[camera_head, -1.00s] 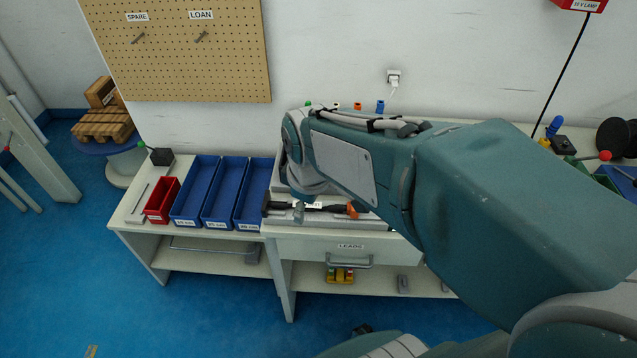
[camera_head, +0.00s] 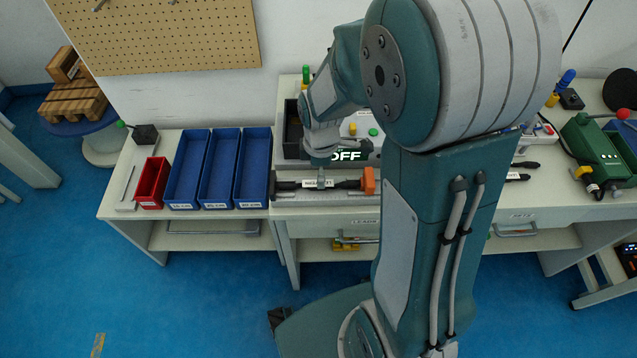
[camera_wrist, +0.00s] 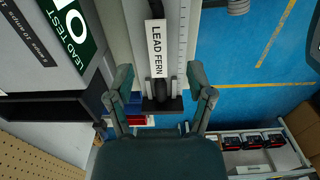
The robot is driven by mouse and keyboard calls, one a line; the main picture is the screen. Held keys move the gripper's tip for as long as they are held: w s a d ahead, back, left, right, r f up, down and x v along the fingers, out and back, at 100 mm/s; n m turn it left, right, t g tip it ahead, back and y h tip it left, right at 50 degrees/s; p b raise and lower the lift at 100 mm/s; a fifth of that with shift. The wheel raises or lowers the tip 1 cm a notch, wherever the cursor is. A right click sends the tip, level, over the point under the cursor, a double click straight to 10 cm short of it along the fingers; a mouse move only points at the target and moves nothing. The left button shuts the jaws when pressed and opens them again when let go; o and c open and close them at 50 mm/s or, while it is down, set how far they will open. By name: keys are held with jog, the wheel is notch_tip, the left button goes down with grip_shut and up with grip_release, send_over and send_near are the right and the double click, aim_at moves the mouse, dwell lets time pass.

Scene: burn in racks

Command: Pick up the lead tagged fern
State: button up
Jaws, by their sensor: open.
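The lead tagged fern (camera_wrist: 157,50) is black with a white tag reading LEAD FERN, and it lies along a pale ruled strip in the wrist view. In the head view the lead (camera_head: 346,184) rests on the bench front, with an orange connector (camera_head: 368,181) at its right end. My gripper (camera_wrist: 160,76) is open, with one finger on each side of the lead near the tag's end. No clear grip shows. In the head view my gripper (camera_head: 321,172) is small and low over the lead; its exact height is unclear.
Blue bins (camera_head: 213,190) and a red bin (camera_head: 152,183) stand to the left. A green device (camera_head: 590,145) sits at the right. A drawer marked LEADS (camera_head: 350,221) is below.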

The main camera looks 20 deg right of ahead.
jog(key=f, duration=0.3)
jog(key=shift+w+a+f, duration=0.25)
jog(key=shift+a+f, duration=0.15)
jog(key=shift+d+f, duration=0.2)
jog(key=shift+f, duration=0.35)
grip_shut()
